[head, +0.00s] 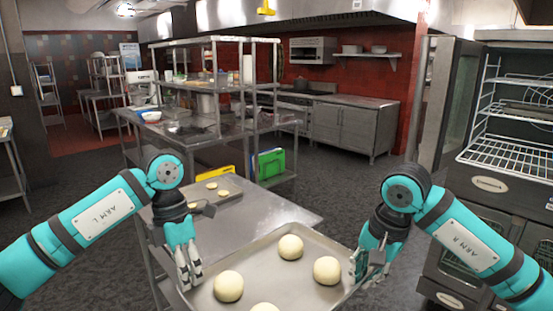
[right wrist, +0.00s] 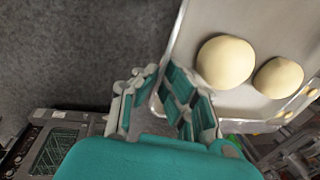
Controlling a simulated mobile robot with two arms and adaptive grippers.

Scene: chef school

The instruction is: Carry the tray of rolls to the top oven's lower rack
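The metal tray (head: 255,262) holds several pale round rolls (head: 290,247) and is in front of me, level, its near part cut off by the picture edge. My left gripper (head: 189,278) is at its left rim with fingers close together around the edge. My right gripper (head: 368,266) is shut on its right rim; the right wrist view shows its fingers (right wrist: 158,105) either side of the tray's edge (right wrist: 172,62). The top oven (head: 488,182) stands open at the right. Its lower rack (head: 508,155) looks empty; a dark pan (head: 528,112) sits on a rack above.
The oven door (head: 446,105) is swung open on the left of the opening. A steel table (head: 262,207) with small rolls and a dark utensil lies beyond the tray. A lower oven (head: 455,262) is below. Grey floor (head: 365,185) is clear between table and ovens.

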